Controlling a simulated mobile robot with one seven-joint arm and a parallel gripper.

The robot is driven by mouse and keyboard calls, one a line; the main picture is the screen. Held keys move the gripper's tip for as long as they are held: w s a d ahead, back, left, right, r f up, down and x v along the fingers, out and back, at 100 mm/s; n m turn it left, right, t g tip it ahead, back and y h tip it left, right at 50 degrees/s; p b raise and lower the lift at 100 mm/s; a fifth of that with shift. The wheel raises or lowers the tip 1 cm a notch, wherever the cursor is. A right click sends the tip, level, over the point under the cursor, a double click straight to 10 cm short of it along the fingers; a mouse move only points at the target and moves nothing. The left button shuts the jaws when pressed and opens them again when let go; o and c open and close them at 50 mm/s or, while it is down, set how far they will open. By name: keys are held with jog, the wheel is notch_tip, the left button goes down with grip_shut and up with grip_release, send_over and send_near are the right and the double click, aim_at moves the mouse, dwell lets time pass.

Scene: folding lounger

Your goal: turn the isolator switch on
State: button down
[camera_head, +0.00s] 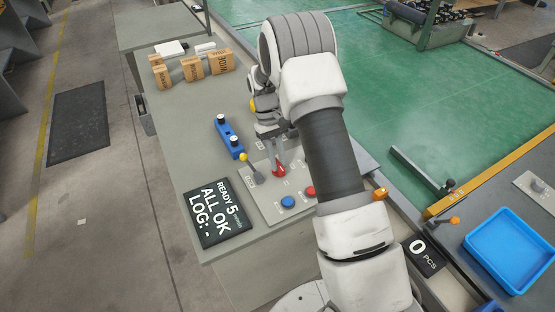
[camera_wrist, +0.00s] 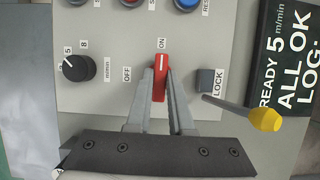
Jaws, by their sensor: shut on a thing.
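The isolator switch has a red handle (camera_wrist: 161,82) with a white line on it, set on the grey control panel (camera_wrist: 105,98). The handle's white line points at the ON label; the OFF label lies to its left. My gripper (camera_wrist: 161,74) is shut on the red handle, one finger on each side. In the head view my gripper (camera_head: 275,148) reaches down to the panel (camera_head: 265,198), and the red handle (camera_head: 279,170) shows below the fingers.
A lever with a yellow knob (camera_wrist: 266,119) stands by the LOCK label, right of the handle in the wrist view. A black dial (camera_wrist: 77,69) is at left. The display (camera_head: 217,212) reads READY, ALL OK. Blue (camera_head: 288,201) and red (camera_head: 309,191) buttons sit nearby.

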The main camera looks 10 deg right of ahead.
jog(key=c, duration=0.8)
grip_release()
jog(key=p+v, duration=0.1)
jog(key=v, duration=1.6)
jog(key=shift+r, duration=0.2)
